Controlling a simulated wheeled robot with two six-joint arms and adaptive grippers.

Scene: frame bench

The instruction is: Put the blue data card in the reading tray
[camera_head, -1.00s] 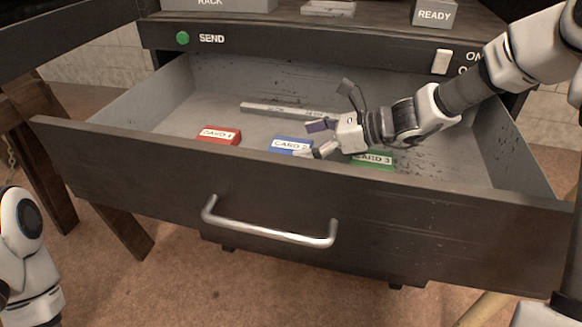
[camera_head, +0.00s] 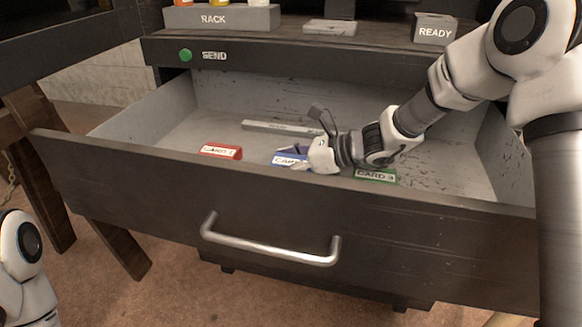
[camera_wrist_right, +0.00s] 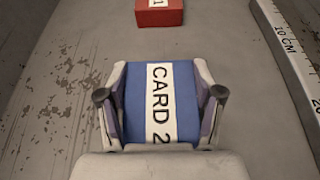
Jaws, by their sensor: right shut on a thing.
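The blue data card (camera_head: 283,158), labelled CARD 2, lies inside the open drawer (camera_head: 290,213). My right gripper (camera_head: 298,157) reaches into the drawer from the right and is shut on the card. In the right wrist view, the blue card (camera_wrist_right: 138,108) sits between the two fingers, its white label facing up. The head view shows the card partly hidden by the gripper and the drawer front. A low grey tray-like piece (camera_head: 330,28) stands on the bench top; I cannot tell for sure that it is the reading tray. My left gripper is out of view.
A red card (camera_head: 220,152) lies left of the gripper, and a green card (camera_head: 375,176) to its right. A grey ruler (camera_head: 282,127) lies behind. The drawer walls surround them. A rack (camera_head: 222,18) and a READY box (camera_head: 435,29) stand on the bench top.

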